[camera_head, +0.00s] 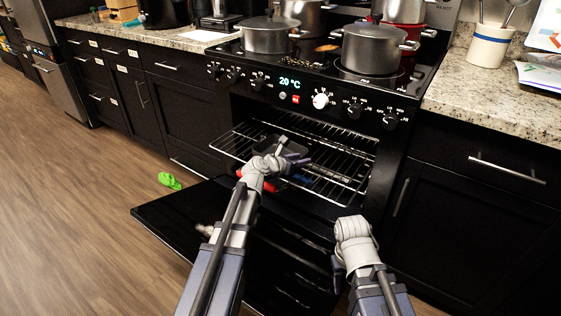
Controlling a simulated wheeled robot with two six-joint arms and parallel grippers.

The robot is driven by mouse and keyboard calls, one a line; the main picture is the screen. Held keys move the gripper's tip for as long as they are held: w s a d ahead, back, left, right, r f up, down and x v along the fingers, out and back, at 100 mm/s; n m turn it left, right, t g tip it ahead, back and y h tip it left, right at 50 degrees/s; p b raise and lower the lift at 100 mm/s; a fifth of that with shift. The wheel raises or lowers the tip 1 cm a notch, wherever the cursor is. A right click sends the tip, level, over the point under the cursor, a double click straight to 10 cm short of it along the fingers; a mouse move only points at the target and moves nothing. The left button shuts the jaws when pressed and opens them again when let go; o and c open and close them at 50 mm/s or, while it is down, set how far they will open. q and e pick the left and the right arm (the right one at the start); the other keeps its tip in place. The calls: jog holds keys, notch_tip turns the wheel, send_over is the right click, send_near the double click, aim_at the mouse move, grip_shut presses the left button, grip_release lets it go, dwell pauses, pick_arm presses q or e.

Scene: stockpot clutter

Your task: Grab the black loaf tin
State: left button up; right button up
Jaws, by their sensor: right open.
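The black loaf tin (264,142) appears as a dark, open-topped shape on the wire rack (345,181) inside the open oven. My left gripper (292,154) is over the rack at the tin's near right side and hides part of it. I cannot tell whether its fingers touch the tin or whether they are apart. My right gripper (352,226) is low over the lowered oven door, to the right of the rack and away from the tin. It is open, with its fingers mostly hidden behind its wrist.
The lowered oven door (165,212) spreads in front of the oven. Red and blue items show beside my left wrist, partly hidden. Pots (370,48) stand on the stove. A green object (169,181) lies on the floor at left. A utensil crock (490,45) stands on the right counter.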

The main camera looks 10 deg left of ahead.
pick_arm(q)
grip_shut()
dwell(0.3)
dwell(1.1)
